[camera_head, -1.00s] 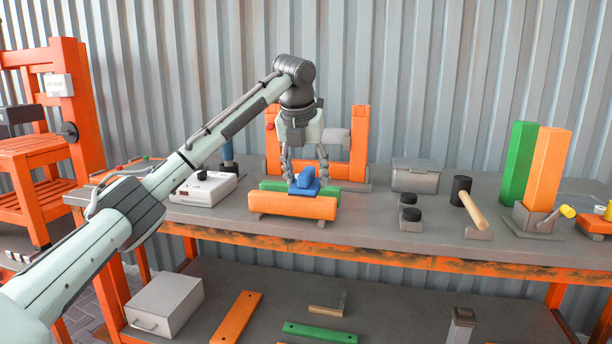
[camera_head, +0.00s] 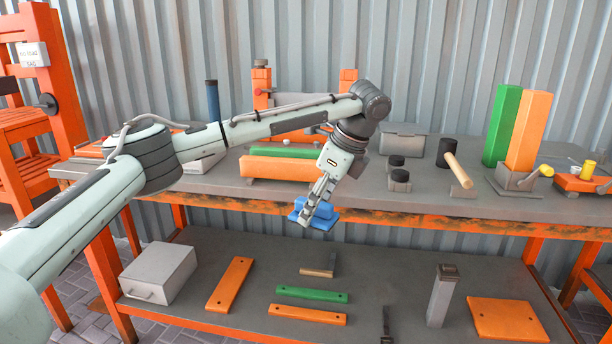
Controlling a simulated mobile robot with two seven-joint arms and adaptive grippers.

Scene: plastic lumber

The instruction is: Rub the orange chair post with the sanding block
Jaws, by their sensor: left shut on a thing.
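My left gripper (camera_head: 308,212) is shut on a blue sanding block (camera_head: 325,217). It holds the block in front of the bench's front edge, at the middle of the view, with the fingers tilted down. An orange post (camera_head: 275,169) lies on the bench in front of a green one (camera_head: 287,151); the block is apart from it. Another orange post (camera_head: 530,130) stands upright in a grey holder at the right, beside a green post (camera_head: 502,125). I cannot tell from the picture alone which is the chair post. My right gripper is out of view.
Black-capped jars (camera_head: 399,176), a mallet (camera_head: 456,168) and a grey box (camera_head: 400,143) stand on the bench (camera_head: 380,202). The lower shelf (camera_head: 395,265) holds orange and green planks and a grey box (camera_head: 160,268). An orange chair (camera_head: 35,115) stands at the left.

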